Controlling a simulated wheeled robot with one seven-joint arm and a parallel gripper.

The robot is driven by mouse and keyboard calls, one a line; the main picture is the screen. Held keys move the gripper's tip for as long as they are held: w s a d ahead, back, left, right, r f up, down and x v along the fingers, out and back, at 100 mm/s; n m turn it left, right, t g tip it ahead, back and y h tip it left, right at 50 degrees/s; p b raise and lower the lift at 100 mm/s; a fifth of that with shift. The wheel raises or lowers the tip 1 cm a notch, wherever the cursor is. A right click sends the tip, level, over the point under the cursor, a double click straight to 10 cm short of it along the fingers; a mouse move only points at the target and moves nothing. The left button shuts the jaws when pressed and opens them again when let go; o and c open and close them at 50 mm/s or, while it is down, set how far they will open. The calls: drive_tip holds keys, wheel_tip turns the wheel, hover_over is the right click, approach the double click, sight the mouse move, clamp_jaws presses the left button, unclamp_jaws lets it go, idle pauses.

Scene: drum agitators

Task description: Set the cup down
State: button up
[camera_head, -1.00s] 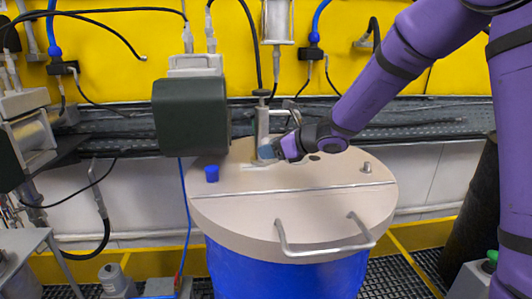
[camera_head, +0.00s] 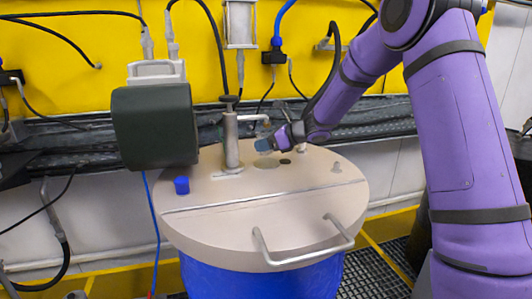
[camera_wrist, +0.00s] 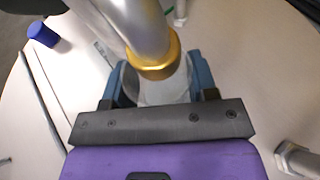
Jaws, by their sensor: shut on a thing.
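My gripper (camera_head: 264,146) is low over the back of the drum lid (camera_head: 240,205), just right of the upright metal post with a side spout (camera_head: 231,140). In the wrist view my gripper (camera_wrist: 162,88) has its blue fingers shut on a pale translucent cup (camera_wrist: 165,93). The spout's gold-coloured end (camera_wrist: 153,67) overlaps the cup's far side in that view and hides part of it. I cannot tell whether the cup touches the lid. The cup is not clear in the head view.
A blue cap (camera_head: 181,186) sits on the lid's left side and a metal handle (camera_head: 305,245) at its front. A dark motor housing (camera_head: 155,125) stands left of the post. A small metal fitting (camera_head: 336,168) is on the right. The lid's front middle is clear.

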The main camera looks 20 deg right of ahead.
drive_tip(key=shift+w+d+f, duration=0.2)
drive_tip(key=shift+d, duration=0.1)
drive_tip(key=shift+f, duration=1.6)
drive_tip(key=shift+f, duration=0.15)
drive_tip(key=o, duration=0.9)
drive_tip(key=shift+o, duration=0.2)
